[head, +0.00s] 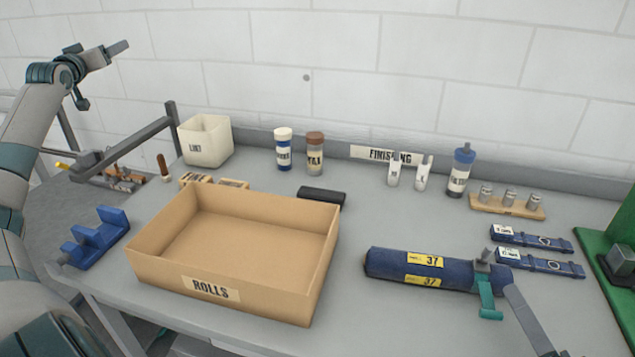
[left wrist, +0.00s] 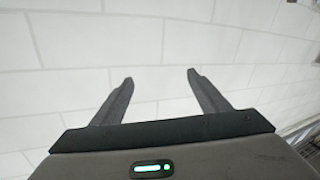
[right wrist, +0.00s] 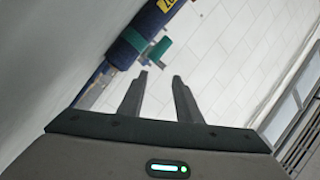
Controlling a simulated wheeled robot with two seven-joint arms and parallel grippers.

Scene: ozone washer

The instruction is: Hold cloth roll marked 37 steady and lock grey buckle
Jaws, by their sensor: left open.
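The dark blue cloth roll (head: 395,264) with yellow 37 labels lies on the table, right of the carton. A teal strap (head: 486,288) goes around its right end, its lower end sticking out toward the front. The grey buckle (head: 485,256) stands up on top of the strap; whether it is locked I cannot tell. My right gripper (head: 508,288) is close to the front right of the strap. In the right wrist view its fingers (right wrist: 160,75) are apart and empty, just short of the teal strap (right wrist: 158,50). My left gripper (head: 118,52) is raised near the wall, open and empty (left wrist: 160,75).
An open carton (head: 208,290) marked ROLLS stands at centre left, with a blue holder (head: 96,238) left of it. Two flat blue strapped pieces (head: 540,263) lie right of the roll. Bottles (head: 283,150) and a wooden block with metal weights (head: 507,205) line the back.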

